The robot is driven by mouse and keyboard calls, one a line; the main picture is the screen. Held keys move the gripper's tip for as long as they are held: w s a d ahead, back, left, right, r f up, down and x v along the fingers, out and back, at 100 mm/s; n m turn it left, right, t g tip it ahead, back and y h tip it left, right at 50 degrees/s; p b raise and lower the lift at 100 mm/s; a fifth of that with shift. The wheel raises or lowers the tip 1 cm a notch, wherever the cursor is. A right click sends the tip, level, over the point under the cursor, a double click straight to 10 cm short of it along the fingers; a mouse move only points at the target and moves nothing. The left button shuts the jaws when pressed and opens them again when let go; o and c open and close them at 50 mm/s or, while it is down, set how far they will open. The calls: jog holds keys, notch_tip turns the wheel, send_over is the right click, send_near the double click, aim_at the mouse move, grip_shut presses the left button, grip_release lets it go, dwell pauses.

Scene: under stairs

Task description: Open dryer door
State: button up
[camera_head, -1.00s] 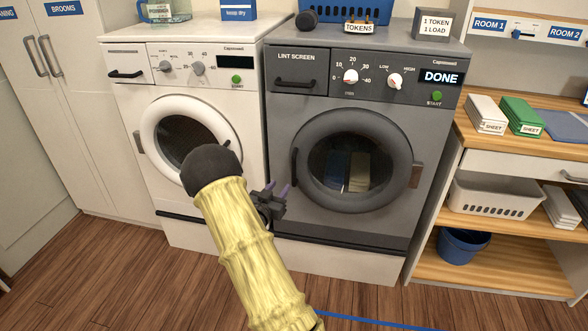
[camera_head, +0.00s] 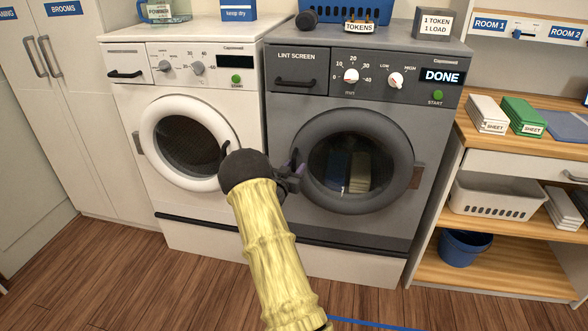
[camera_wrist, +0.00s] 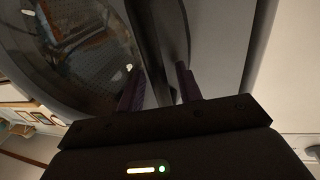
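The dryer (camera_head: 255,200) is the grey front-loader on the right, its panel reading DONE. Its round door (camera_head: 395,150) is closed, and folded-looking blue and pale items show through the glass. My gripper (camera_head: 297,170) is at the left edge of this door, where the dark door handle is; the gripper now hides most of the handle in the head view. In the wrist view my gripper (camera_wrist: 160,85) has its two purple fingers apart, with a dark upright bar, seemingly the handle (camera_wrist: 148,45), between them. I cannot tell whether either finger touches it.
A white washer (camera_head: 125,75) with a closed round door stands directly left of the dryer. Wooden shelves (camera_head: 500,265) with a white basket (camera_head: 490,205) and a blue bucket (camera_head: 465,247) stand to the right. The wooden floor in front is clear apart from a blue line.

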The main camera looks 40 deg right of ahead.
grip_shut()
dwell(1.4)
